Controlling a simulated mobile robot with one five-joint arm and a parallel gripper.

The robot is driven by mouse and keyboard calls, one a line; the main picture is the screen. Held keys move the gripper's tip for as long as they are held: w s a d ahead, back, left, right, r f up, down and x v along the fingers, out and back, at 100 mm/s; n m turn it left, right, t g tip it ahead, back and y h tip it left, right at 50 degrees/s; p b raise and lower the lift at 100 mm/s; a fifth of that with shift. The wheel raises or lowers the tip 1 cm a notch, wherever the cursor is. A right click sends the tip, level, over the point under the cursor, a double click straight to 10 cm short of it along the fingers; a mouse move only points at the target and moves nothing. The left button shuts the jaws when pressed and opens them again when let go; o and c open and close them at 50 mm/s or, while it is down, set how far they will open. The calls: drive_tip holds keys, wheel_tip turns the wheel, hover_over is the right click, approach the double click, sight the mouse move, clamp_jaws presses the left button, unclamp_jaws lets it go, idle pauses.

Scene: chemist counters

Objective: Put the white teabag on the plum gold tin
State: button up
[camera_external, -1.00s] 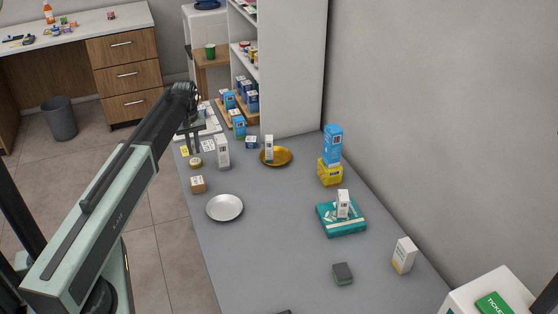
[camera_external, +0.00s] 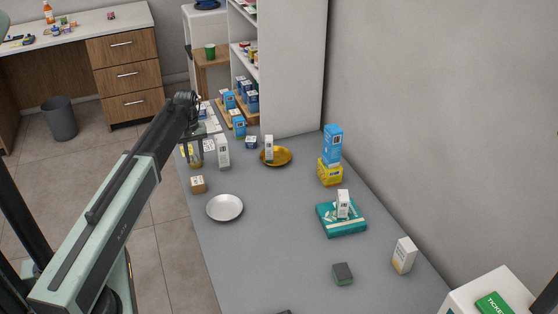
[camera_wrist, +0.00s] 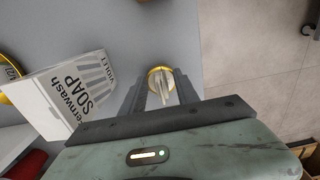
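A small round gold tin (camera_wrist: 151,73) lies below my gripper (camera_wrist: 161,76) in the wrist view, between the fingertips. A narrow pale thing (camera_wrist: 162,88), perhaps the white teabag, shows between the fingers over the tin; its outline is unclear. The fingers stand apart, but I cannot tell whether they press on it. The teabag is not clear there.
A tall white soap box (camera_external: 222,152) stands close right of my gripper; it looms large in the wrist view (camera_wrist: 70,90). A gold dish (camera_external: 283,157) holds a white box. The counter's middle (camera_external: 265,235) is clear.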

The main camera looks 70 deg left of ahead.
sight(194, 154)
wheel_tip(194, 154, up, 12)
drive_tip(key=p, duration=1.2)
drive_tip(key=shift+r, duration=0.15)
drive_tip(key=w+d+m, duration=0.3)
drive_tip(key=w+d, duration=0.3)
drive_tip(key=d, duration=0.5)
drive_tip(key=w+d+m, duration=0.3)
drive_tip(key=w+d, duration=0.2)
drive_tip(key=d, duration=0.6)
drive_tip(key=w+d+m, duration=0.3)
drive_tip(key=w+d, duration=0.3)
drive_tip(key=d, duration=0.5)
drive_tip(key=s+d+m, duration=0.2)
drive_tip(key=d+m, duration=0.7)
drive_tip(key=d, duration=2.4)
